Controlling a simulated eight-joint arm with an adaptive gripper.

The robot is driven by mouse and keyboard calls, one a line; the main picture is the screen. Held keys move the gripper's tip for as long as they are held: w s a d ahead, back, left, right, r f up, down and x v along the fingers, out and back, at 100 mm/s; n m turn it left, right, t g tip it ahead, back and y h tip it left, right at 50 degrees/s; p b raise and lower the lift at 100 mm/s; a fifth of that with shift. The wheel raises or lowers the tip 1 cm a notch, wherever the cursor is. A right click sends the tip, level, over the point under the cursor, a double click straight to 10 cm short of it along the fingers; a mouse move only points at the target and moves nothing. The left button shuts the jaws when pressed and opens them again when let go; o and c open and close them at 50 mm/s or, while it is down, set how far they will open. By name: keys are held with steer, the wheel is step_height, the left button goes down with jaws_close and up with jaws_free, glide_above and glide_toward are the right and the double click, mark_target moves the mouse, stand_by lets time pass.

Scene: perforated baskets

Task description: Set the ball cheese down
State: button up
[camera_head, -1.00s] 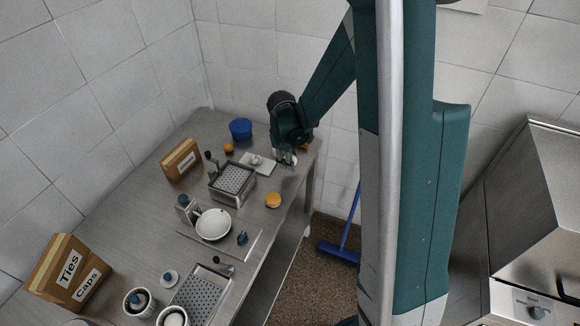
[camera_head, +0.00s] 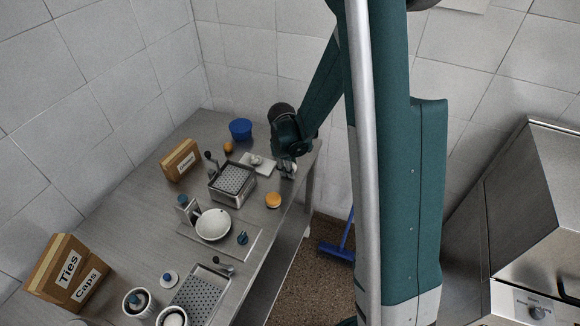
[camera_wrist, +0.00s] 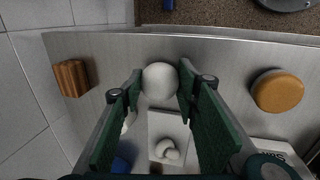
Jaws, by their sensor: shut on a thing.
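The ball cheese is a smooth white ball (camera_wrist: 160,84), seen in the wrist view between the two green-padded fingers of my gripper (camera_wrist: 160,92). My gripper is shut on it. In the head view my gripper (camera_head: 288,170) points down at the far right part of the table, close to its right edge, beside the white board (camera_head: 262,166). The ball is hard to make out there. In the wrist view the ball is beyond the end of the white board (camera_wrist: 168,122). Whether the ball touches the table cannot be told.
A white knotted lump (camera_wrist: 166,150) lies on the board. An orange round (camera_head: 273,200) sits nearer on the table, and a perforated basket (camera_head: 232,180) stands left of my gripper. A blue tub (camera_head: 241,129) is at the back. Bare steel table (camera_wrist: 225,75) surrounds the ball.

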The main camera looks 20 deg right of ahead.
steer(key=shift+f, duration=0.2)
steer(key=o, duration=0.9)
steer(key=shift+r, duration=0.1)
steer(key=shift+r, duration=0.1)
steer(key=shift+p+v, duration=0.4)
steer(key=shift+v, duration=5.6)
steer(key=shift+r, duration=0.1)
